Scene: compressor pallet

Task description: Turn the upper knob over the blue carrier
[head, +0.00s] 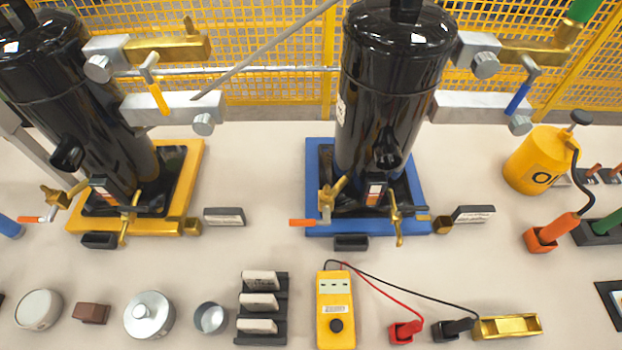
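The blue carrier (316,170) is a flat blue base on the pale floor, right of the middle in the head view. A tall black compressor (390,95) stands upright on it. Two grey block arms stick out to the right of the compressor. The upper knob (486,65) is a round grey knob on the upper block (473,45), beside a brass fitting (532,52). A lower grey knob (521,125) sits on the lower block (462,105), near a blue-handled lever (518,98). My gripper is not in view, and nothing touches the upper knob.
A yellow carrier (190,165) with a similar black compressor (70,90) stands at left. Yellow mesh fencing (270,90) runs behind. An orange-yellow oil can (540,160) stands at right. A yellow multimeter (336,308) lies in front.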

